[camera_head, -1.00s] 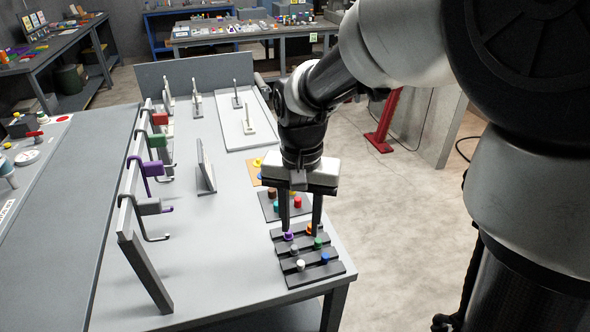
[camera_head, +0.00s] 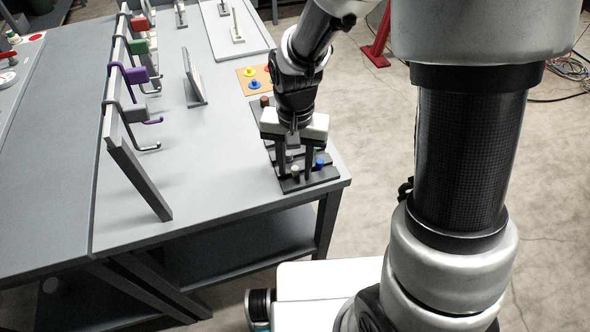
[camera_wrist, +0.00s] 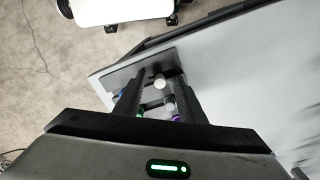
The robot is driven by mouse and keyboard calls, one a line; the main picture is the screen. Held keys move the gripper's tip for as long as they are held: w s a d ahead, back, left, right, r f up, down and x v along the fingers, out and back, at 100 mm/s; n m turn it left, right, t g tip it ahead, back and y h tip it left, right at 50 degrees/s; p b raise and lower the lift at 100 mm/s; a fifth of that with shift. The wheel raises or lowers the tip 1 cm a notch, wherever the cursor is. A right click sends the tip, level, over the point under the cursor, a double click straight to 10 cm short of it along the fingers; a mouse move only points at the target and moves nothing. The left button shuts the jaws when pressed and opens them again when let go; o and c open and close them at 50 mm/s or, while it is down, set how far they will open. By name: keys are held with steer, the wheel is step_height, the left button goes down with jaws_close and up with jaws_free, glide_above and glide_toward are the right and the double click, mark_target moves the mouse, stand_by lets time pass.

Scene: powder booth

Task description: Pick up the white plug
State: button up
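The white plug (camera_head: 295,169) stands in the front row of the dark slotted rack (camera_head: 322,179), at the table's near right corner. My gripper (camera_head: 294,173) is above the rack, pointing down and open, with a finger on each side of the white plug in the picture. In the wrist view, the white plug (camera_wrist: 160,82) shows between the fingertips (camera_wrist: 161,73), with a gap to each finger. I cannot tell how far down the fingers reach beside it.
A blue plug (camera_head: 319,163) stands just right of my gripper. In the wrist view, a grey plug (camera_wrist: 170,104), a green plug (camera_wrist: 140,113) and a purple plug (camera_wrist: 177,118) are close by.

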jaws_close()
steer(key=shift+r, duration=0.15)
